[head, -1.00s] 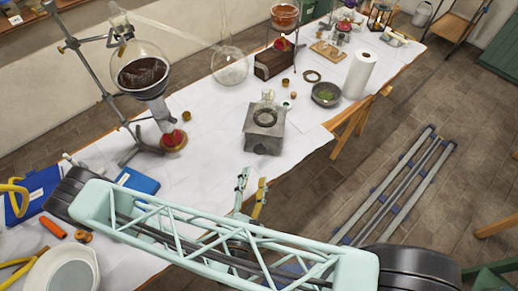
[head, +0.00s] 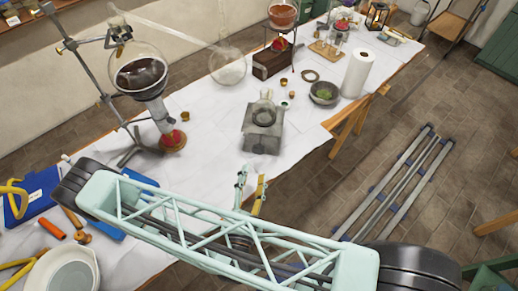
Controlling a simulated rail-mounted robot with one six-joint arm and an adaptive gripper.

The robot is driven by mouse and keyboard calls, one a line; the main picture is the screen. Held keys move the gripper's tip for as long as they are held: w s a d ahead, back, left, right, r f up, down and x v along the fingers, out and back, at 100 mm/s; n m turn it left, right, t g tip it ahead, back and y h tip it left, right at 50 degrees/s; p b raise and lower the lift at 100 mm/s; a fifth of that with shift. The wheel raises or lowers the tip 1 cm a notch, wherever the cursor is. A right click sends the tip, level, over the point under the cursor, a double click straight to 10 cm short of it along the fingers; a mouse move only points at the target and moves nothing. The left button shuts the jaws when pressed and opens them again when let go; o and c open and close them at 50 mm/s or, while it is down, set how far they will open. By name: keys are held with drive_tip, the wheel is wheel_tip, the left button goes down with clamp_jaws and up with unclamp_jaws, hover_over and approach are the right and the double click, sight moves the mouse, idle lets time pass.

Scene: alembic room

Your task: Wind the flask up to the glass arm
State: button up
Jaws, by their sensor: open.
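A squat grey metal block-like stand (head: 263,138) sits near the table's front edge. A small clear glass vessel (head: 266,98) shows on top of it; its outline is hard to make out. A long glass arm (head: 175,30) slopes from the big round vessel (head: 140,70) with dark contents at upper left toward a clear glass globe (head: 228,66). My gripper (head: 250,190) is in front of and below the grey stand in the picture, apart from it. Its pale green and yellow fingers are spread and empty. My arm hides the table's near edge.
A paper roll (head: 357,74), a grey bowl (head: 323,93) and a dark ring (head: 310,75) stand right of the stand. A burner (head: 172,139) is under the big vessel. A blue folder (head: 40,188) and tools lie at left. White table is clear left of the stand.

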sight(259, 152)
drive_tip(key=shift+p+x, duration=1)
drive_tip(key=shift+x, duration=5.15)
drive_tip(key=c, duration=0.9)
